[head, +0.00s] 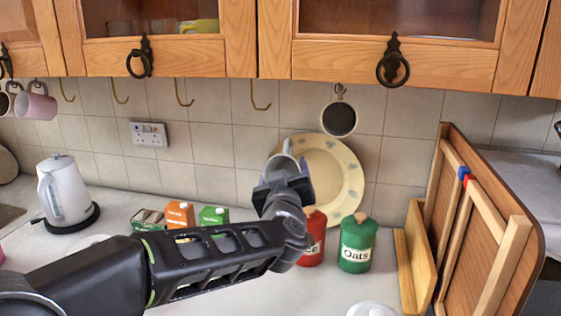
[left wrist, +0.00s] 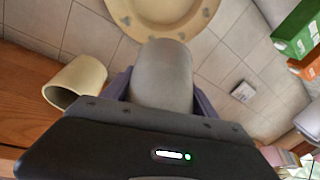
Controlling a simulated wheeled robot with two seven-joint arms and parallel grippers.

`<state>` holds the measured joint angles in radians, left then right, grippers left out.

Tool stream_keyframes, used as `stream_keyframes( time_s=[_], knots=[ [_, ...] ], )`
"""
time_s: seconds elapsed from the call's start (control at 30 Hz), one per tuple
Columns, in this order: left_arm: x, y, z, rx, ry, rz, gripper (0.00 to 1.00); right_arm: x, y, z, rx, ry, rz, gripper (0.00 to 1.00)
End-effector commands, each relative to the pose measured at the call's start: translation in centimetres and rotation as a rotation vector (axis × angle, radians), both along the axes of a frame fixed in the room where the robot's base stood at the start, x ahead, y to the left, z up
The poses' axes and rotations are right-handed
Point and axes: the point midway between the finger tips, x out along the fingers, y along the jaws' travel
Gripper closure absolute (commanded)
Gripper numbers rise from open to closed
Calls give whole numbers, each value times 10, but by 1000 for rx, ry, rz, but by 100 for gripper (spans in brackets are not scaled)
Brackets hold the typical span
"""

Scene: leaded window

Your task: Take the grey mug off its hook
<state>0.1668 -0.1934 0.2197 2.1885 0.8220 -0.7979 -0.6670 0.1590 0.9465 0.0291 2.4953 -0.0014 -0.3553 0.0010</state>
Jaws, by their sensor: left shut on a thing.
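The grey mug (head: 283,160) is in my left gripper (head: 284,182), in front of the tiled wall and the left edge of a cream plate. It is below and to the right of an empty brass hook (head: 260,97) and looks clear of it. In the left wrist view the grey mug (left wrist: 163,72) fills the space between the two fingers, which are shut on it. Its handle is mostly hidden there. My right gripper is in neither view.
A cream mug (head: 339,118) hangs to the right, and also shows close beside the gripper in the left wrist view (left wrist: 74,82). The cream plate (head: 345,170) leans behind. Below stand a red canister (head: 312,240), a green Oats canister (head: 357,245) and cartons (head: 181,215). Cupboards (head: 200,55) overhang.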

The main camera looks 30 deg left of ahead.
Motion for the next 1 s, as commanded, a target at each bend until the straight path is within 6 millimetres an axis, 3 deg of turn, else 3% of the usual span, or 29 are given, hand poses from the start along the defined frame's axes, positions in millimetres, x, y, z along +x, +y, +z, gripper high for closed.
stream_keyframes(
  time_s=[0.3, 0.5, 0.7, 1.0],
  knots=[
    [-73, -42, -2, 2, -6, 0, 89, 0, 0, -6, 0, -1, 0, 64],
    [-106, -62, -4, 2, -5, 0, 89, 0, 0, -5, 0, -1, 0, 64],
    [-120, -69, -6, 0, -3, 2, 89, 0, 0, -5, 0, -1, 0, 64],
    [-120, -70, -7, 0, -2, 2, 89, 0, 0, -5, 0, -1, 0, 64]
  ],
)
